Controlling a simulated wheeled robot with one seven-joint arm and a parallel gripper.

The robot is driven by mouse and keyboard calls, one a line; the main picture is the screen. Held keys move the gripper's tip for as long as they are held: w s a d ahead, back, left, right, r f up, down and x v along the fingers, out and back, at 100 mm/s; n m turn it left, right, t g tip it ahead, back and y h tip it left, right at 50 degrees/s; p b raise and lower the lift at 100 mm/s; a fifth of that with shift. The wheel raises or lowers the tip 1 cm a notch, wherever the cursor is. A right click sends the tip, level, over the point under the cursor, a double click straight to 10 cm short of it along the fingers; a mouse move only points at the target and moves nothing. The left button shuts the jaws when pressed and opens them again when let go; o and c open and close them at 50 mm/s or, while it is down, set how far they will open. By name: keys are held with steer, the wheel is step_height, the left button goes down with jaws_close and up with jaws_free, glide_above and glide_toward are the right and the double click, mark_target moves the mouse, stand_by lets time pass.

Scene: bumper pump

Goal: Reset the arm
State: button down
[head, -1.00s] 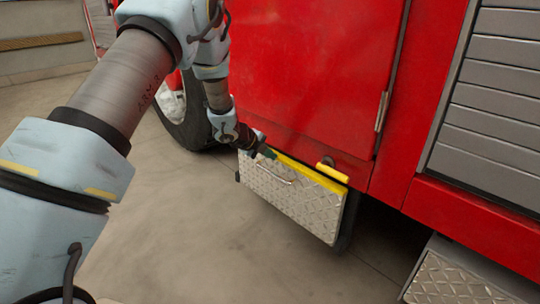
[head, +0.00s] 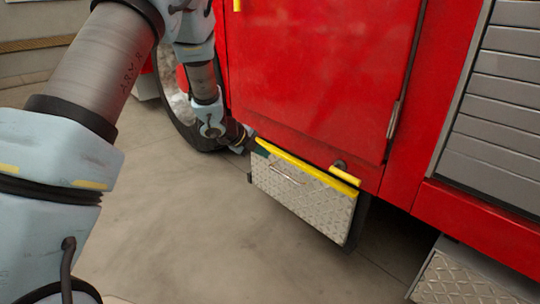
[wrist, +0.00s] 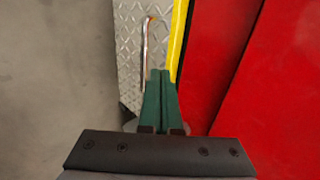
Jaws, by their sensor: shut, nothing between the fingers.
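My gripper (wrist: 160,75) has green fingers pressed together with nothing between them. In the wrist view the fingers point along the diamond-plate step box (wrist: 129,45), near the lower end of its metal handle (wrist: 146,40). I cannot tell whether they touch it. In the head view my gripper (head: 250,141) is at the upper left corner of the step box (head: 300,200), beside the red truck. The box has a yellow top edge (head: 300,166) and a thin handle (head: 286,174) on its front.
The red truck door (head: 320,75) rises above the box, with a small yellow-topped piece (head: 345,175) below it. A tyre (head: 185,115) stands behind my arm. Another diamond-plate step (head: 460,277) is at lower right. The concrete floor (head: 200,230) in front is clear.

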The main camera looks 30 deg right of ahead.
steer(key=shift+v, duration=0.95)
steer(key=w+a+r+n+t+y, duration=0.25)
steer(key=w+a+n, duration=0.2)
steer(key=a, duration=0.35)
steer(key=w+a+r+n+t+y, duration=0.1)
steer(key=w+a+r+n+t, duration=0.15)
steer(key=a+n, duration=0.4)
steer(key=s+a+r+n+g+y, duration=0.1)
steer(key=s+a+n+y, duration=0.1)
steer(key=a+n, duration=0.5)
steer(key=s+a+r+n+y, duration=0.1)
steer(key=s+a+n+y, duration=0.15)
steer(key=a, duration=0.85)
steer(key=s+a+r+n+g+y, duration=0.1)
steer(key=s+a+n+g, duration=0.1)
steer(key=s+a+n, duration=0.5)
steer(key=s+a+n+g, duration=0.2)
steer(key=s+a+n, duration=0.2)
steer(key=s+n, duration=0.3)
step_height(320, 180, up, 32)
steer(key=m+p, duration=0.2)
steer(key=p, duration=3)
steer(key=shift+s+d, duration=0.4)
steer(key=shift+s, duration=0.05)
